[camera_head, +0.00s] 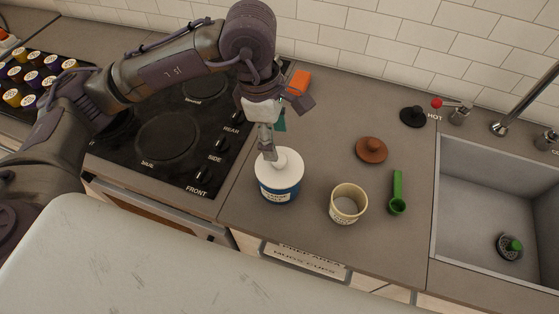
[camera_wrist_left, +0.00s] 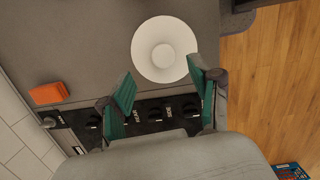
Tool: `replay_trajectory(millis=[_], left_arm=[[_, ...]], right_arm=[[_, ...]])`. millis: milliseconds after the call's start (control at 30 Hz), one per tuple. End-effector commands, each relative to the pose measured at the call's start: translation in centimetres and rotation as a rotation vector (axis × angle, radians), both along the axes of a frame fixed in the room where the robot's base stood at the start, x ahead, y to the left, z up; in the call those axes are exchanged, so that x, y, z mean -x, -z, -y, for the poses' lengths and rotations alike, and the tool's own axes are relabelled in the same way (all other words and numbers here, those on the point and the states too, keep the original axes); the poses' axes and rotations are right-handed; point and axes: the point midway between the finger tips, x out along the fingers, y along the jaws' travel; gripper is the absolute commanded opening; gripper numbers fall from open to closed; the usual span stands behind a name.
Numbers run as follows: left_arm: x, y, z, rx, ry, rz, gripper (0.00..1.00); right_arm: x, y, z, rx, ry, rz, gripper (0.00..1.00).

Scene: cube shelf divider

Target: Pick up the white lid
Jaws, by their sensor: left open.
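The white lid (camera_head: 287,172) sits on a blue-and-white jar (camera_head: 279,192) on the counter, left of the cream cup. It is round with a raised knob in the middle. In the left wrist view the lid (camera_wrist_left: 165,34) shows from above, just beyond the fingertips. My left gripper (camera_head: 272,142) is above the lid, one finger overlapping the knob in the head view. In the left wrist view the left gripper (camera_wrist_left: 160,72) is open and empty, its teal-padded fingers apart. I cannot tell whether a finger touches the lid. My right gripper is out of view.
An empty cream cup (camera_head: 348,204), a green scoop (camera_head: 397,195), a brown lid (camera_head: 371,150) and a black lid (camera_head: 413,117) lie to the right. The sink (camera_head: 485,200) is further right. The stovetop (camera_head: 165,135) is left. An orange block (camera_head: 299,81) is behind.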

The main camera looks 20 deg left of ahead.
Motion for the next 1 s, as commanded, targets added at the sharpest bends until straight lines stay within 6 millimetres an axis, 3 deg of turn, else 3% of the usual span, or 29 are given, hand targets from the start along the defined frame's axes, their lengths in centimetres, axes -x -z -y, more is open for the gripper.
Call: replay_trajectory(millis=[200, 400, 600, 833, 1000], left_arm=[[0.1, 1.5, 0.2, 0.000, -0.001, -0.001, 0.63], [0.9, 4.0, 0.7, -0.001, 0.001, -0.006, 0.63], [0.7, 6.2, 1.1, 0.001, 0.000, -0.001, 0.63], [0.7, 6.4, 1.1, 0.001, 0.000, 0.001, 0.63], [0.7, 6.4, 1.1, 0.001, 0.000, 0.001, 0.35]], right_arm=[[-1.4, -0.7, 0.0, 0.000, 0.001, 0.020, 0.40], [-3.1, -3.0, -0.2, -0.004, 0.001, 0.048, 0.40], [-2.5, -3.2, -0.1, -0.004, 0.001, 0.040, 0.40], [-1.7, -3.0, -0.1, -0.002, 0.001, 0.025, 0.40], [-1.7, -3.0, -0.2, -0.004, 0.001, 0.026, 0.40]])
